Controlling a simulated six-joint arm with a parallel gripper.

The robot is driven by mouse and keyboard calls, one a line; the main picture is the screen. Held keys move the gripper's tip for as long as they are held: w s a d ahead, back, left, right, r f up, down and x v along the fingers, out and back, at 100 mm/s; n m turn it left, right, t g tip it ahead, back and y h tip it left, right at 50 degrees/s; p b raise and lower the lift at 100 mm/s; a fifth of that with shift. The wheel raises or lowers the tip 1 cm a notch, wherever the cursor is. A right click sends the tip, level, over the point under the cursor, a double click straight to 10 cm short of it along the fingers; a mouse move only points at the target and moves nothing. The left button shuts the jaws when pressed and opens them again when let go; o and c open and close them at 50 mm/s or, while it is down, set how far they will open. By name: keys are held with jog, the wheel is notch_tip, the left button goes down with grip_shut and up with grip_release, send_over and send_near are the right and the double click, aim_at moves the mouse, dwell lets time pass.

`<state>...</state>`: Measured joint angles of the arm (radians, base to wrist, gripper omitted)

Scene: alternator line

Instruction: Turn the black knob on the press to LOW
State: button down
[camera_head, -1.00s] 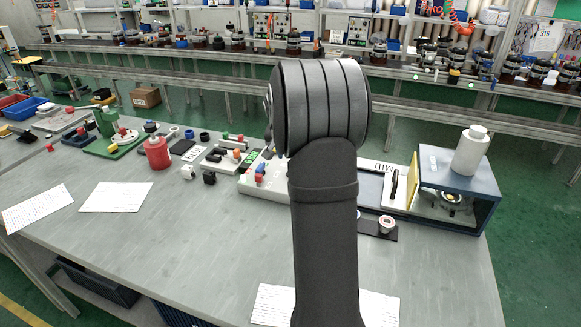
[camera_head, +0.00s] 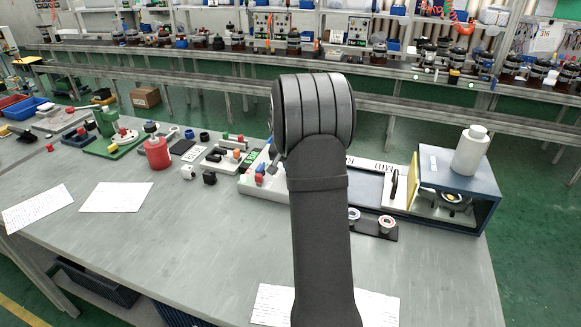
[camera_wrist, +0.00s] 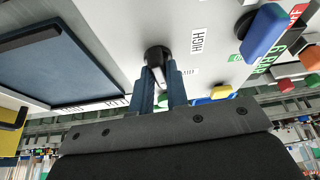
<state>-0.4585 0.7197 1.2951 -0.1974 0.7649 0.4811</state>
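The black knob (camera_wrist: 157,55) sits on a white panel (camera_wrist: 120,25) in the wrist view, with a pale bar running from it towards my gripper. The label HIGH (camera_wrist: 197,41) is to its right. A smaller label (camera_wrist: 189,72) lies below that, partly hidden and not clearly readable. My gripper (camera_wrist: 161,72) has its two dark blue fingers apart, one on each side of the knob's bar. I cannot tell whether they press on it. In the head view my arm hides the gripper and the knob.
A blue lever (camera_wrist: 263,32) and red and green buttons are right of the knob. A blue-framed dark panel (camera_wrist: 60,62) is at left. In the head view, a blue box with a white bottle (camera_head: 470,150) stands right, and rings (camera_head: 386,224) lie on a black strip. The front table is mostly clear.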

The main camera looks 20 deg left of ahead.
jog(key=shift+m, duration=0.6)
jog(key=c, duration=1.4)
grip_release()
jog(key=v, duration=1.7)
jog(key=shift+a+r, duration=0.2)
jog(key=shift+a, duration=0.2)
jog(key=x, duration=1.7)
jog(key=shift+d+f, duration=0.25)
jog(key=shift+d, duration=0.1)
